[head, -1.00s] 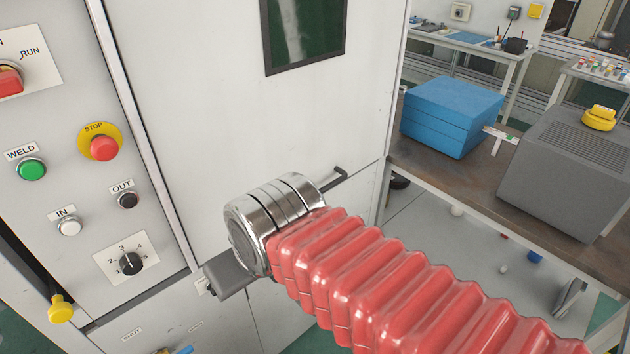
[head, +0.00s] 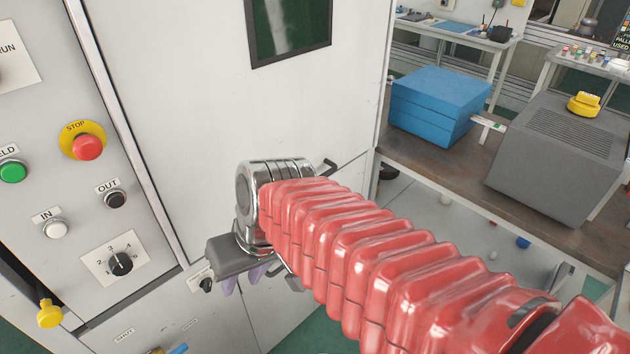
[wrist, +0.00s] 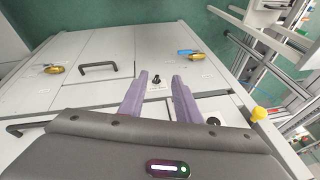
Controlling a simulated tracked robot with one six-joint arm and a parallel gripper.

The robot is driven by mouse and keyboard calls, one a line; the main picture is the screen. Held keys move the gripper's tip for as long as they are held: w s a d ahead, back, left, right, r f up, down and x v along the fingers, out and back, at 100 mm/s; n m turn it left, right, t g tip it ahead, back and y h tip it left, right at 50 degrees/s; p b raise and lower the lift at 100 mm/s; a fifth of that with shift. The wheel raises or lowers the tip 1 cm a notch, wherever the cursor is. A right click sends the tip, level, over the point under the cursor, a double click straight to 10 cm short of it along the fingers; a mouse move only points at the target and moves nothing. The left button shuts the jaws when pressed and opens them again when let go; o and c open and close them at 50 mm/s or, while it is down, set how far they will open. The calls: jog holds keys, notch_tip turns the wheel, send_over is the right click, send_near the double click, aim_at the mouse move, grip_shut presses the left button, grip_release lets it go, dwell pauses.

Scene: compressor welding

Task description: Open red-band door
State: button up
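The large white door (head: 190,110) with a dark window fills the middle of the head view. A black bar handle (head: 328,166) shows on it, partly behind my arm. No red band is visible on any door. My gripper (head: 243,284) has purple fingers pointing down in front of the lower cabinet. In the wrist view my gripper (wrist: 160,77) is open and empty, its fingertips apart. Beyond them lie grey cabinet doors (wrist: 110,50) with a black handle (wrist: 100,69) to the left. A second black handle (wrist: 25,124) is partly hidden by my gripper body.
A control panel with a red stop button (head: 87,147) and a selector dial (head: 121,263) stands left. A yellow knob (head: 49,315) sticks out below it. A bench with a blue box (head: 437,105) and grey machine (head: 560,150) stands right. Green floor shows beyond the cabinet.

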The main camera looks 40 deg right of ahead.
jog(key=w+d+f+m+t+y, duration=0.2)
jog(key=w+d+m+t+y, duration=0.15)
jog(key=d, duration=0.25)
jog(key=w+d+f+m+t+y, duration=0.1)
jog(key=w+d+m+t+y, duration=0.15)
jog(key=d+m, duration=0.3)
jog(key=s+d+m+t+h, duration=0.1)
jog(key=d+m+t+h, duration=0.2)
jog(key=d, duration=0.7)
jog(key=s+d+f+m+t+h, duration=0.1)
jog(key=s+d+m+t+h, duration=0.1)
jog(key=d, duration=0.9)
jog(key=shift+f+m+t+h, duration=0.15)
jog(key=shift+m+t+h, duration=0.35)
jog(key=shift+m+h, duration=0.6)
jog(key=shift+d, duration=0.1)
jog(key=x, duration=1.3)
jog(key=shift+w, duration=0.4)
